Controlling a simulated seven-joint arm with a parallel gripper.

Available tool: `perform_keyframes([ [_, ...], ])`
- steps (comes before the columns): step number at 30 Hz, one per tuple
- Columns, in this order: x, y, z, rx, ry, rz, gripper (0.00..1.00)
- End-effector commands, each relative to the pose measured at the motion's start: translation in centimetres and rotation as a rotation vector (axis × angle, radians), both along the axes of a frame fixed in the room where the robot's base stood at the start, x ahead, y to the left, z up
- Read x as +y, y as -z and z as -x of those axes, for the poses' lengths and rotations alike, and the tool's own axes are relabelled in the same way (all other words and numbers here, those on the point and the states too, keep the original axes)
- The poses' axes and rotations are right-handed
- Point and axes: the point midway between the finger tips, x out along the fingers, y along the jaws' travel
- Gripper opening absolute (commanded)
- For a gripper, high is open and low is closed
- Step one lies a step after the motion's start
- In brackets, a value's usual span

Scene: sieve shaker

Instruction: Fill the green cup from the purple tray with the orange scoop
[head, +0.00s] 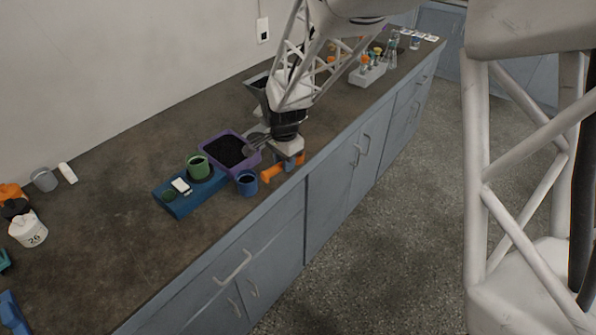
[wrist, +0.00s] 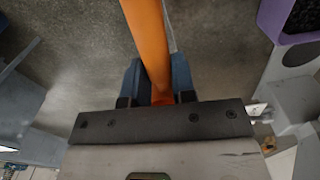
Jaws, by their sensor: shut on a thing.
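My gripper (head: 289,163) is shut on the orange scoop (head: 270,173), low over the counter's front edge. In the wrist view, the blue fingers of the gripper (wrist: 160,88) clasp the scoop's orange handle (wrist: 148,38), which runs up out of the frame. The scoop's contents cannot be made out. The purple tray (head: 210,155) holds dark granular material and lies just left of my gripper; its corner shows at the wrist view's upper right (wrist: 270,20). The green cup (head: 199,172) stands upright on a blue platform, left of the tray. Its inside looks dark; its fill cannot be told.
A blue cup (head: 247,185) stands close left of the scoop. The blue platform (head: 180,207) has a small white display. A rack with orange-capped bottles (head: 367,74) is farther back. A white tub (head: 28,230) stands at far left.

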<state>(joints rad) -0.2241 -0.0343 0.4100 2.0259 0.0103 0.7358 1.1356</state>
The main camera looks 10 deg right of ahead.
Motion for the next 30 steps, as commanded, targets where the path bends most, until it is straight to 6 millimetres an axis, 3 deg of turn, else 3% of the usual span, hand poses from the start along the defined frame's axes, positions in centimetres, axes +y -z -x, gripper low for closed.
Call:
perform_keyframes([
  [18, 12.3, -2.3, -9.4, 0.004, 0.487, -0.02, 0.06],
  [24, 16.7, -2.8, -11.8, 0.01, 0.645, -0.027, 0.06],
  [30, 19.8, -3.2, -13.2, 0.016, 0.757, -0.031, 0.06],
])
